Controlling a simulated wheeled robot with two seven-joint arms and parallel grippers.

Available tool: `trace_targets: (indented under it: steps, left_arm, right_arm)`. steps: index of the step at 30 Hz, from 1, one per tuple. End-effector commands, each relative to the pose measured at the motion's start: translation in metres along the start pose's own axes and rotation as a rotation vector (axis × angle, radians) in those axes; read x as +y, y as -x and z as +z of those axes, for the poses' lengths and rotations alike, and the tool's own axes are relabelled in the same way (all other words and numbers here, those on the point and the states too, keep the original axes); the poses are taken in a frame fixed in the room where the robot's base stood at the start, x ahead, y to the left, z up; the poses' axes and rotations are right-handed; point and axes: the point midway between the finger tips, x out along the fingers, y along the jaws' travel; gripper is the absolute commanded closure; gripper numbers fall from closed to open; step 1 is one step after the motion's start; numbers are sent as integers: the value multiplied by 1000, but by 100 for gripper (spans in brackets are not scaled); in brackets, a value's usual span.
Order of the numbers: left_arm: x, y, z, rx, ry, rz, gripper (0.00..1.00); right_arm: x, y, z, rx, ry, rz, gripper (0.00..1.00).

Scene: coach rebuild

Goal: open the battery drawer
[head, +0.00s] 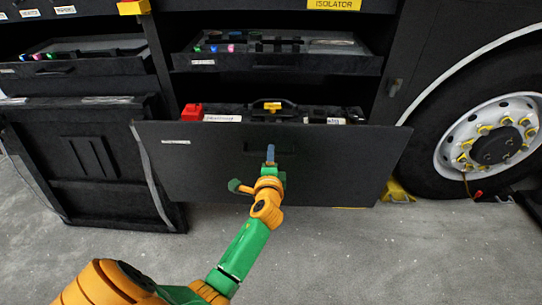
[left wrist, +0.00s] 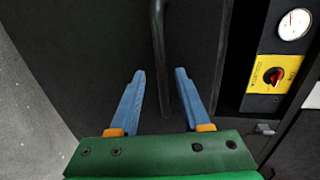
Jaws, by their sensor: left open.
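The battery drawer has a wide black front (head: 215,165) in the middle of the head view, standing out from the bay. Behind its top edge a red block (head: 192,112) and dark contents with a yellow piece (head: 272,106) show. A dark bar handle (head: 250,148) is on the front; in the left wrist view the handle (left wrist: 158,40) runs lengthwise between my fingers. My left gripper (head: 270,154) is open at the handle, its two blue fingers (left wrist: 159,71) spread on either side of the bar, with gaps visible. My right gripper is not in view.
Above is a tray drawer (head: 275,62) with small coloured items. A black panelled unit (head: 88,150) stands left; a wheel (head: 490,140) is at right. The wrist view shows a red knob on a yellow plate (left wrist: 273,75) and a gauge (left wrist: 293,24). Grey floor (head: 370,250) is clear in front.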

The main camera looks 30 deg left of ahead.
Motion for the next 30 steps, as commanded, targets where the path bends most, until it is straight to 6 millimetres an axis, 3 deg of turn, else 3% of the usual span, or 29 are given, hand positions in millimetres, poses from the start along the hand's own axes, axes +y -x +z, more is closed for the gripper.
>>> trace_targets:
  steps: [3, 9, 23, 26, 28, 30]
  left_arm:
    - [0, 28, 0, 1, 1, 4, 53]
    - [0, 56, 0, 0, 1, 4, 53]
    - [4, 58, -1, 6, 3, 14, 53]
    - [42, 62, -14, 63, 39, 131, 53]
    - [100, 76, -24, 117, 106, 304, 53]
    - [168, 106, -25, 135, 206, 517, 53]
  right_arm:
    - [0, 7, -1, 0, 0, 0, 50]
    - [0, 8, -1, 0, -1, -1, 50]
    - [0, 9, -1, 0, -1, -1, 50]
    - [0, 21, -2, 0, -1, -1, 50]
    - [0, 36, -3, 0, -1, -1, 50]
    - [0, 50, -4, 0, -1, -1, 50]
